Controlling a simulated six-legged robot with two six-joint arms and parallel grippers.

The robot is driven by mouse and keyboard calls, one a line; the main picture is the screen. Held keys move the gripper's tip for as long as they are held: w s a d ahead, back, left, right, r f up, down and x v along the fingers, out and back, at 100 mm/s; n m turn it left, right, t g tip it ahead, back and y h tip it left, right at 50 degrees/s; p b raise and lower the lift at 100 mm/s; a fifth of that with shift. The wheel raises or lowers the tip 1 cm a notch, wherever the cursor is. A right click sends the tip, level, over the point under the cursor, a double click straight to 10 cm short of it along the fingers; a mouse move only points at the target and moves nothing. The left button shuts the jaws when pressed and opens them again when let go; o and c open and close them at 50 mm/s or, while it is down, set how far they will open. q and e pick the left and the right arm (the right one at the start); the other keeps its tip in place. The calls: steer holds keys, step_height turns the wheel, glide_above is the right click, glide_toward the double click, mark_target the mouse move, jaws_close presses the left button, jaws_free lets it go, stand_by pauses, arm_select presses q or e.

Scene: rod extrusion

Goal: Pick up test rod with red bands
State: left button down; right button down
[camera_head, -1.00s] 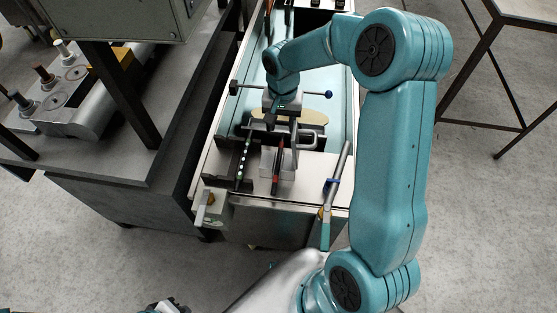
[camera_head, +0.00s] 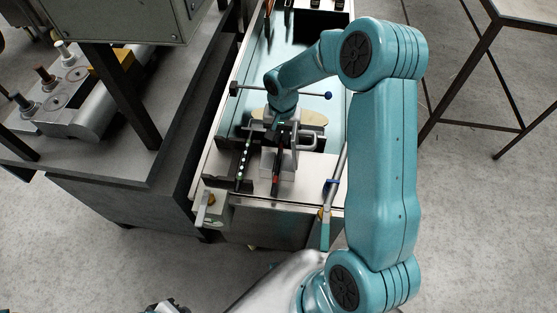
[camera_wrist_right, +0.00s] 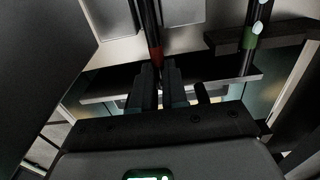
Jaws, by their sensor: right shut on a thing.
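The test rod with red bands (camera_head: 276,176) is a dark, slim rod lying at the near end of the long bench. In the right wrist view the dark rod (camera_wrist_right: 149,22) runs down between the fingers, with a red band just ahead of the tips. My right gripper (camera_head: 281,143) reaches down over the rod's far part. Its two dark fingers (camera_wrist_right: 159,80) are closed around the rod. The arm hides part of the rod's far end in the head view. My left gripper is not in view.
A dark rod with green bands and pale spots (camera_head: 243,163) lies just left. A bar with a blue knob (camera_head: 327,95) crosses behind the gripper. A metal clamp-like frame (camera_head: 306,140) stands close by on the right.

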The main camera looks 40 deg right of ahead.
step_height(320, 180, up, 20)
steer(key=shift+p, duration=0.4)
